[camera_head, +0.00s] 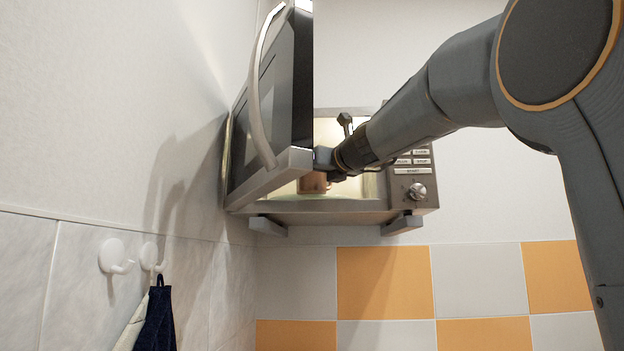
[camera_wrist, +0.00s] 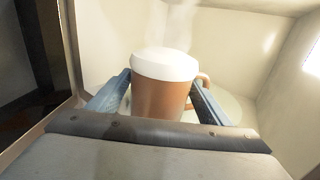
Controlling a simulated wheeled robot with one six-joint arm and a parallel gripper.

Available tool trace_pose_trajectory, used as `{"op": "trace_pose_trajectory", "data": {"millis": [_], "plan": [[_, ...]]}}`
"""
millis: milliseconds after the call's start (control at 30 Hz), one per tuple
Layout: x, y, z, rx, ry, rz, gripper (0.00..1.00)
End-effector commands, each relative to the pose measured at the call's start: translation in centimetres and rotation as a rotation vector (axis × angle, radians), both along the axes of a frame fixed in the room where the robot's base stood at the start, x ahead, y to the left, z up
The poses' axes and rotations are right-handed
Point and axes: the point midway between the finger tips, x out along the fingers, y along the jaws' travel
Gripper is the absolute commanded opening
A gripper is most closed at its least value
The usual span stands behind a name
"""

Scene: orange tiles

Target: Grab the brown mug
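The brown mug (camera_wrist: 160,95) has a white top and a handle on its right side in the wrist view. It stands upright on the pale round plate (camera_wrist: 228,108) inside the microwave. In the head view, the mug (camera_head: 313,183) shows partly below my gripper (camera_head: 326,160). In the wrist view my gripper (camera_wrist: 162,88) has its two blue fingers apart, one on each side of the mug. The right finger lies near the handle. I cannot tell whether either finger touches the mug. The far side of the mug is hidden.
The microwave (camera_head: 425,203) is mounted on the wall with its door (camera_head: 268,180) open on the left. Its walls leave limited room around my arm. White hooks (camera_head: 115,257) and a dark cloth (camera_head: 158,318) hang at the lower left.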

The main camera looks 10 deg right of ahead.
Motion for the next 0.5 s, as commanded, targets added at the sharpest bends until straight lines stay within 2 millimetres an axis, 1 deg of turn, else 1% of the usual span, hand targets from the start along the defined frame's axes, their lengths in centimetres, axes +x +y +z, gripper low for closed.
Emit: {"op": "trace_pose_trajectory", "data": {"millis": [33,167,200,300,500], "plan": [[-0.01,-0.01,-0.01,0.0,0.0,0.0,0.65],[-0.01,-0.02,-0.02,0.0,0.0,0.0,0.43],[-0.02,-0.02,-0.01,0.0,0.0,0.0,0.36],[-0.09,-0.02,0.15,0.0,-0.002,-0.001,0.22],[-0.09,-0.02,0.16,0.0,-0.002,-0.001,0.22]]}}
